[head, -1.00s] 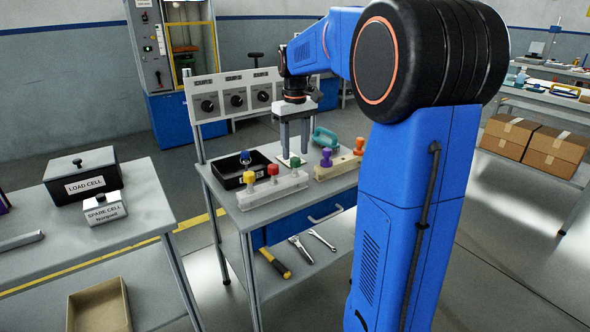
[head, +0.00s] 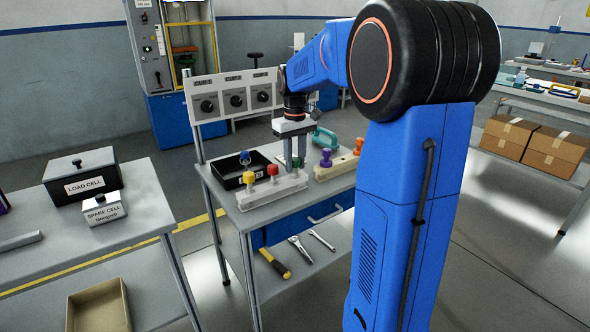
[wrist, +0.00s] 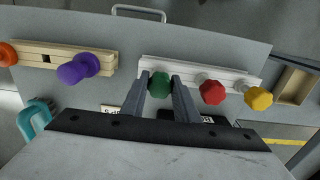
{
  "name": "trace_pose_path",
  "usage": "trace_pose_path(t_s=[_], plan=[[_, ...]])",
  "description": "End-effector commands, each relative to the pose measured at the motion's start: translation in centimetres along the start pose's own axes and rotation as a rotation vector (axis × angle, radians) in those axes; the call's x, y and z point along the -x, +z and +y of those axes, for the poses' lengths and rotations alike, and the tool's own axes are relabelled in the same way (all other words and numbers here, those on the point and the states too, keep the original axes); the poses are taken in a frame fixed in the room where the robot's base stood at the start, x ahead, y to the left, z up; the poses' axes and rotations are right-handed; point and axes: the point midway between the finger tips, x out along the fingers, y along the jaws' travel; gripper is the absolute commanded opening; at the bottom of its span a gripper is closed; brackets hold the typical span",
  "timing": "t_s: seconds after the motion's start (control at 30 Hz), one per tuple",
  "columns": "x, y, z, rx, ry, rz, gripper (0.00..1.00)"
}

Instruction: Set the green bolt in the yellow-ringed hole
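The green bolt (wrist: 160,84) stands in the pale grey block (wrist: 235,75), beside the red bolt (wrist: 212,91) and the yellow bolt (wrist: 258,98). My gripper (wrist: 160,88) is down around the green bolt's head, one finger on each side, and looks shut on it. In the head view, my gripper (head: 295,164) is at the right end of the grey block (head: 262,195); its fingers mostly hide the green bolt. The wooden block (wrist: 30,57) holds a purple bolt (wrist: 77,68) and an orange bolt (wrist: 6,55). I cannot make out a yellow ring.
A black tray (head: 228,177) with a blue-topped piece stands behind the grey block. A teal clamp-like object (head: 325,138) lies behind the wooden block. A panel with knobs (head: 234,97) rises along the bench's back edge. Tools lie on the lower shelf.

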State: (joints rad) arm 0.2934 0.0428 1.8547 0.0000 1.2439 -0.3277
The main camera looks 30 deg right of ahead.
Motion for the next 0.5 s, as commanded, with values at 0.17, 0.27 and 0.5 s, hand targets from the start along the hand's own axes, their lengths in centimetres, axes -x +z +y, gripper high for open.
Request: trace_pose_path(t_s=[0.17,0.27,0.5], plan=[[0.03,-0.01,0.0,0.0,0.0,0.0,0.08],[0.2,-0.02,0.01,0.0,0.0,0.001,0.08],[0.87,-0.01,0.01,0.0,0.0,0.0,0.08]])
